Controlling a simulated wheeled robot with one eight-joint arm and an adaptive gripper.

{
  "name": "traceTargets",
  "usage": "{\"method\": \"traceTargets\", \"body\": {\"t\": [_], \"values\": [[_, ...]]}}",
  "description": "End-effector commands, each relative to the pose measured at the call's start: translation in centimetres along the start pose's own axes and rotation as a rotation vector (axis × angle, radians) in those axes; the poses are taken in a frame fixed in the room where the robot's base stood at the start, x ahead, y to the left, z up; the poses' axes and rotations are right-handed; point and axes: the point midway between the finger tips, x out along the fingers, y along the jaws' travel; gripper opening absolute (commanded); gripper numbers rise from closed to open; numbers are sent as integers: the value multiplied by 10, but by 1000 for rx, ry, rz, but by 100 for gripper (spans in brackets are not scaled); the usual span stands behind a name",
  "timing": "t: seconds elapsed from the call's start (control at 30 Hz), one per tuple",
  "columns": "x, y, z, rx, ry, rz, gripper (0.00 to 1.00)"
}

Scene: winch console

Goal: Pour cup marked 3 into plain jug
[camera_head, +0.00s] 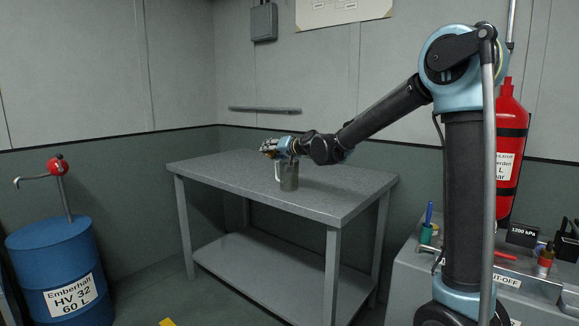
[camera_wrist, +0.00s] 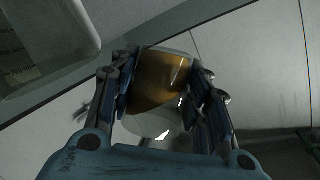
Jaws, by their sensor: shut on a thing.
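My gripper (camera_head: 270,147) is just above and to the left of the jug's top in the head view. In the wrist view my gripper (camera_wrist: 163,100) is shut on a cup (camera_wrist: 160,82) with an amber-brown upper part and a pale, clear-looking lower part. The fingers cover both its sides. No number is readable on it. I cannot tell how far the cup is tilted or whether anything runs from it.
The grey table (camera_head: 345,190) is otherwise bare, with an empty lower shelf (camera_head: 280,270). A blue drum (camera_head: 60,272) with a red-topped pump stands left. A red cylinder (camera_head: 510,150) and a console (camera_head: 470,285) with several small items stand right. A rail (camera_head: 265,110) is on the wall.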

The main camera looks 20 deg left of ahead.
Motion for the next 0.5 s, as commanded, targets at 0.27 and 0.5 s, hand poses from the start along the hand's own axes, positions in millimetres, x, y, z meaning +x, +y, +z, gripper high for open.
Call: {"method": "traceTargets", "body": {"t": [0.27, 0.5], "values": [[-1, 0, -2, 34, 5, -14, 14], [-2, -1, -4, 64, 10, -26, 14]]}}
